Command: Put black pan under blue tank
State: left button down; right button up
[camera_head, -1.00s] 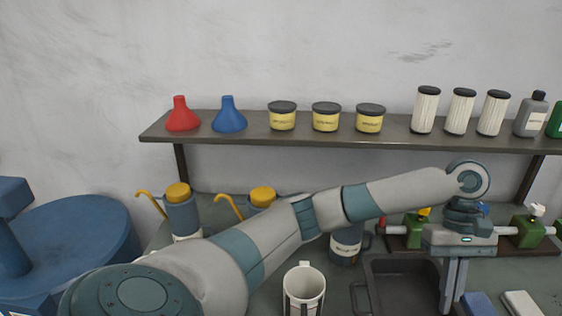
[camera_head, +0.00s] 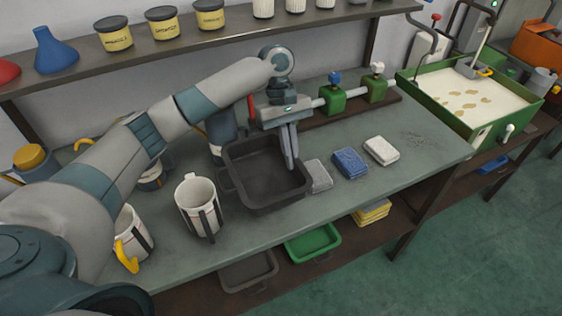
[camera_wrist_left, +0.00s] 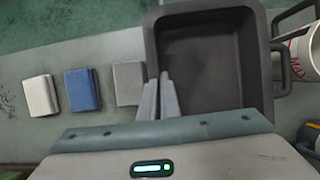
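A black pan (camera_head: 262,190), a deep rectangular tray with handles, sits on the grey-green workbench. In the left wrist view the black pan (camera_wrist_left: 205,70) fills the upper middle. My left gripper (camera_head: 291,163) points down at the pan's right wall in the head view. Its two fingers (camera_wrist_left: 160,98) are close together, with the rim seemingly pinched between them. The blue tank is not in view now. My right gripper is not in view.
Cream mugs (camera_head: 199,207) stand left of the pan. Grey, blue (camera_head: 349,163) and white blocks lie to its right. A green-rimmed basin (camera_head: 470,100) stands farther right. A green tray (camera_head: 313,243) and another dark tray (camera_head: 248,271) sit on the lower shelf.

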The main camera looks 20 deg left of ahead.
aim_at(281, 162)
pick_arm(q)
jog(key=a+f, duration=0.1)
jog(key=w+a+f, duration=0.1)
jog(key=a, duration=0.1)
dwell(0.4)
jog(key=shift+f+p, duration=0.85)
jog(key=shift+f, duration=1.15)
jog(key=c, duration=2)
grip_release()
jog(key=shift+f, duration=0.1)
